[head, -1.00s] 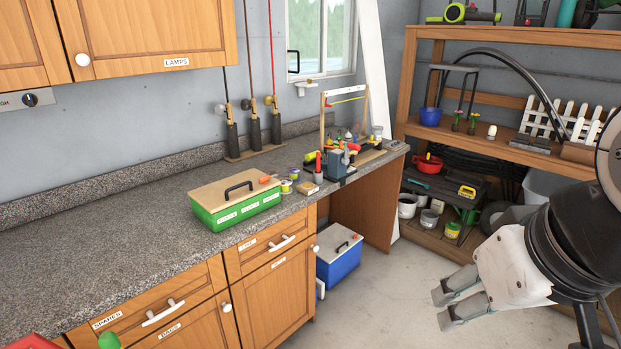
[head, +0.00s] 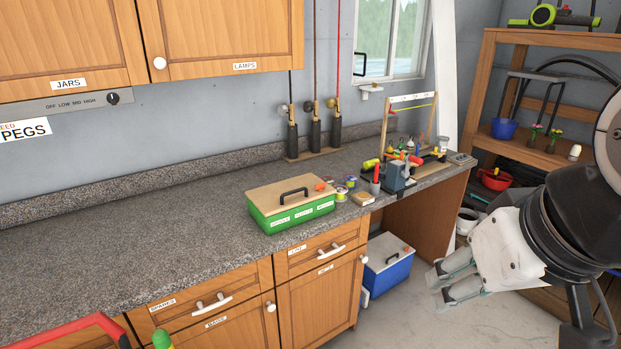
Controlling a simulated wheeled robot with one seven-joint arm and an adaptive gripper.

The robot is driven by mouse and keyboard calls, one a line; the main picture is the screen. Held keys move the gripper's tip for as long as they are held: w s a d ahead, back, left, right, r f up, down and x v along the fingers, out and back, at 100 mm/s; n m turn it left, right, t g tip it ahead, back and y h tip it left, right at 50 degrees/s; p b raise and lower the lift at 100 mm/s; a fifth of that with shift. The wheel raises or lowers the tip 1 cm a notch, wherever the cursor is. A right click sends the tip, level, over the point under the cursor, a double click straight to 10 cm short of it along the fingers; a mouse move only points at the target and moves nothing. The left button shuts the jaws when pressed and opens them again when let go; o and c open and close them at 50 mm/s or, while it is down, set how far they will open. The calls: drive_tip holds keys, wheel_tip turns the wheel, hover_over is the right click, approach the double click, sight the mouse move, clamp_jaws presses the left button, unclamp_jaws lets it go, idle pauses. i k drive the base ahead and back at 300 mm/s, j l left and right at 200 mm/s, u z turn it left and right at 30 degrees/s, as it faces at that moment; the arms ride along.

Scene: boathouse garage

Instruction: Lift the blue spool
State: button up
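Two small spools stand on the countertop just right of the green box: a near one (head: 341,193) and a far one (head: 351,182). They show purple, white and yellowish tones and are too small to tell which is blue. My gripper (head: 440,284) is at the right of the head view, in front of the counter and well apart from the spools. Its two fingers point left with a gap between them, and nothing shows between them.
The green box (head: 290,215) with a wooden lid stands left of the spools. A grey vise (head: 399,176) and tools crowd the counter's right end. The countertop (head: 130,235) left of the box is clear. A blue cooler (head: 388,270) sits on the floor below. Wooden shelves (head: 484,90) stand at right.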

sight(349, 180)
drive_tip(key=i+l+u, duration=0.1)
drive_tip(key=i+l, duration=0.15)
drive_tip(key=i+l+u, duration=0.15)
drive_tip(key=i+l, duration=0.15)
drive_tip(key=i+l+u, duration=0.1)
drive_tip(key=i+l, duration=0.25)
drive_tip(key=i+l+u, duration=0.15)
drive_tip(key=i+l, duration=0.15)
drive_tip(key=i+l+u, duration=0.1)
drive_tip(key=i+l, duration=0.15)
drive_tip(key=l, duration=0.2)
drive_tip(key=i+l+u, duration=0.25)
drive_tip(key=i+l, duration=0.2)
drive_tip(key=l, duration=0.35)
drive_tip(key=i+l+u, duration=0.15)
drive_tip(key=l, duration=0.3)
drive_tip(key=i, duration=0.05)
